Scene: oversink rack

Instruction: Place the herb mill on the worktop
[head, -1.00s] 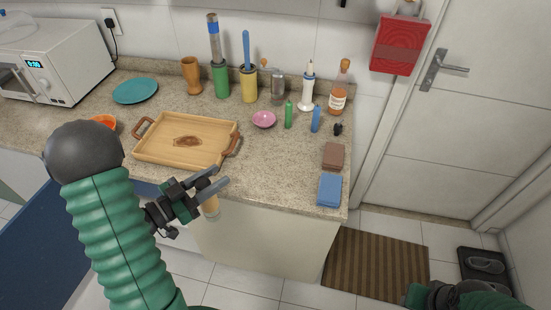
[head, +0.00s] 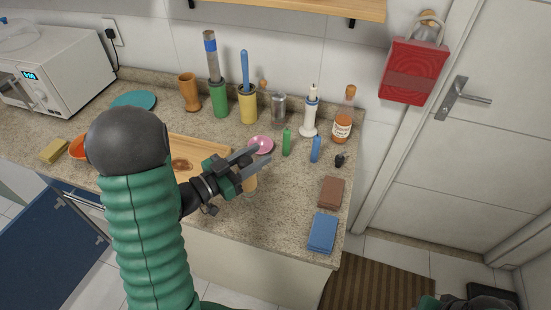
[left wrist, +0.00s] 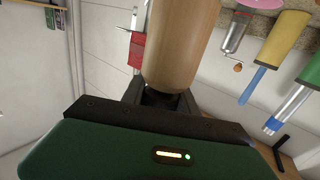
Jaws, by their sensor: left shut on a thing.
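My left gripper (head: 260,158) is shut on a plain light-wood cylinder, which I take to be the herb mill (head: 250,183). In the head view the gripper and arm cover much of it, and only its lower part shows. In the left wrist view the herb mill (left wrist: 182,45) stands large between the fingers (left wrist: 160,98). The speckled stone worktop (head: 285,215) lies below and around it. The mill appears over the worktop near its front edge; I cannot tell the height.
A wooden tray (head: 202,147) is partly behind my left arm. A pink dish (head: 262,145), green bottle (head: 287,143), blue bottle (head: 315,150) and metal crank grinder (head: 278,108) stand behind the gripper. A brown block (head: 331,192) and blue block (head: 322,233) lie right. Bare worktop lies between.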

